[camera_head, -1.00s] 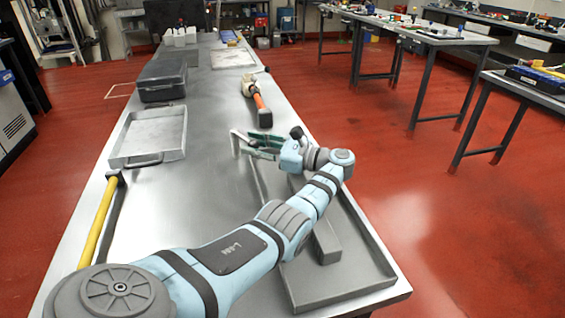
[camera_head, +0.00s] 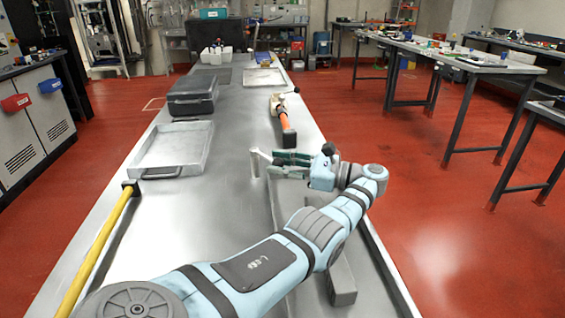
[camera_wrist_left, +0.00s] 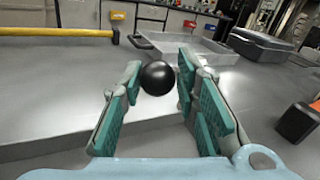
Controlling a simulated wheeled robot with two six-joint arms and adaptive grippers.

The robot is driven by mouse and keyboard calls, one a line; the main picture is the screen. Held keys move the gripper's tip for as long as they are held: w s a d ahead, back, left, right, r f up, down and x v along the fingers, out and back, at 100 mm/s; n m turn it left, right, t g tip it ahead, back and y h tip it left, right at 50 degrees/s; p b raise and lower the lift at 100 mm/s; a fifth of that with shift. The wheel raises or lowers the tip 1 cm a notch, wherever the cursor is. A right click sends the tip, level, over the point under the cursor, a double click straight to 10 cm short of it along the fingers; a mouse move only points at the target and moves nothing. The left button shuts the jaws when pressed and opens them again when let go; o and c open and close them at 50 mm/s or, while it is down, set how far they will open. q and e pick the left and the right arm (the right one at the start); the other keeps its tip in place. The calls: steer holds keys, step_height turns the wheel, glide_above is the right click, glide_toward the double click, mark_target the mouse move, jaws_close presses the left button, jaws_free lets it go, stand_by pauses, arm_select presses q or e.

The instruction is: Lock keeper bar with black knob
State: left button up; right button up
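The black knob (camera_wrist_left: 157,78) is a round ball between the fingertips of my left gripper (camera_wrist_left: 160,80) in the left wrist view. In the head view my left gripper (camera_head: 285,164) points left, low over the table. The knob cannot be made out there. A pale grey upright piece (camera_head: 255,163) stands by the fingertips; I cannot tell whether it belongs to the keeper bar. A long dark grey block (camera_head: 342,282) lies partly hidden under my left arm. My right gripper is not in view.
A shallow grey tray (camera_head: 175,150) and a dark case (camera_head: 192,95) stand along the left side of the table. A yellow handle (camera_head: 92,257) lies at the left edge. A hammer (camera_head: 285,121) with an orange grip lies beyond my gripper. Bare metal lies between them.

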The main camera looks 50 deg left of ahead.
arm_select(q)
steer(key=o, duration=0.3)
steer(key=shift+s+a, duration=0.2)
steer(key=shift+o, duration=0.4)
steer(key=shift+s+a, duration=0.1)
step_height(320, 180, up, 10)
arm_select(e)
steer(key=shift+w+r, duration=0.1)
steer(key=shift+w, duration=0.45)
